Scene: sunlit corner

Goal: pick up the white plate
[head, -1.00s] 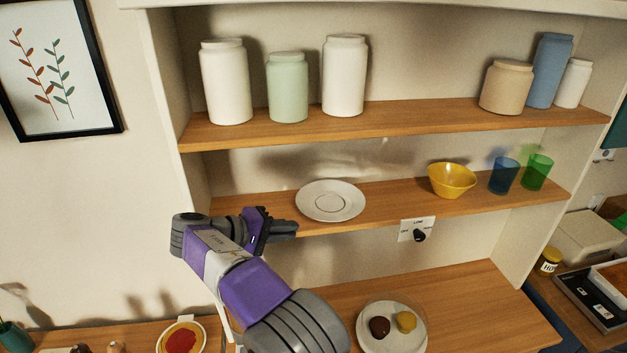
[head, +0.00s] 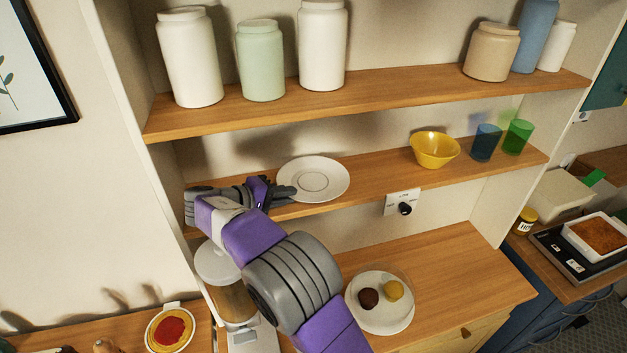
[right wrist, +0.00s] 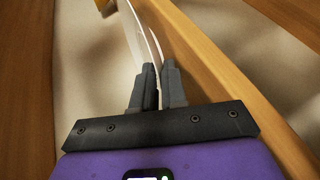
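The white plate (head: 322,178) is on the middle wooden shelf, left of the yellow bowl. My right gripper (head: 287,193) is at the plate's front left rim in the head view. In the right wrist view the plate shows edge-on as a thin pale curve (right wrist: 136,35) running down between the fingers. The fingers (right wrist: 158,86) are close together on both sides of the rim, shut on it. My left gripper is not in view.
The yellow bowl (head: 435,150), a blue cup (head: 485,143) and a green cup (head: 517,137) stand further right on the same shelf (head: 376,178). Jars stand on the upper shelf (head: 375,90) above. Below, another pale plate (head: 381,316) holds a dark and a yellow round item.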

